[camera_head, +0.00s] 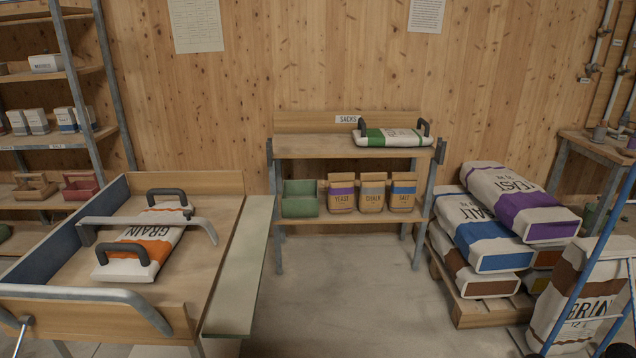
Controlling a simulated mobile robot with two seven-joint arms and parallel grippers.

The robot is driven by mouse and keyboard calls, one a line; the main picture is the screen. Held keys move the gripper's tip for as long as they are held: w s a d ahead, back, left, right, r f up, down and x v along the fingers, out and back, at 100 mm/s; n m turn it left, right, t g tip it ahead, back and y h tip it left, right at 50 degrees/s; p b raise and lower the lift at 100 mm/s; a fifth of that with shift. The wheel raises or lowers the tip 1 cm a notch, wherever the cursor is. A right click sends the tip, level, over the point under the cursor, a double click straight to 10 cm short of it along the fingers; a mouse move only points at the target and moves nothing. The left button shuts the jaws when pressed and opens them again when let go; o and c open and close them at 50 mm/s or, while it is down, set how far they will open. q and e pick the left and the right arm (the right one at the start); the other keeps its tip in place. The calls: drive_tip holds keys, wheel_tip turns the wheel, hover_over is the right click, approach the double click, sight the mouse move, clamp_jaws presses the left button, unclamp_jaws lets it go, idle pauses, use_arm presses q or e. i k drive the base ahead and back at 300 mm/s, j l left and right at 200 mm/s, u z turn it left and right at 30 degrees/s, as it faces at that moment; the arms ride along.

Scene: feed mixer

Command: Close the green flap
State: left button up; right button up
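The green flap (238,268) is a long pale grey-green panel along the right side of a wooden bench tray (214,212). It is folded outward, its face showing, and reaches from the tray's back corner to its front corner. A white sack with an orange band marked GRAIN (142,246) lies in the tray; it has two dark handles. A grey metal bar (150,222) crosses over the sack. Neither of my grippers shows in the head view.
A sack bench (340,146) with a green bin (300,198) and paper bags stands behind. A pallet (478,309) of stacked sacks is at right. A grey rail (90,294) runs along the tray's front. Bare floor lies right of the flap.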

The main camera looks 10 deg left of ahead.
sight(231, 315)
drive_tip(key=u, duration=2.1)
drive_tip(key=k+l, duration=0.1)
drive_tip(key=l, duration=0.75)
drive_tip(key=k+l, duration=0.1)
drive_tip(key=l, duration=0.75)
drive_tip(key=k+l, duration=0.1)
drive_tip(key=l, duration=0.75)
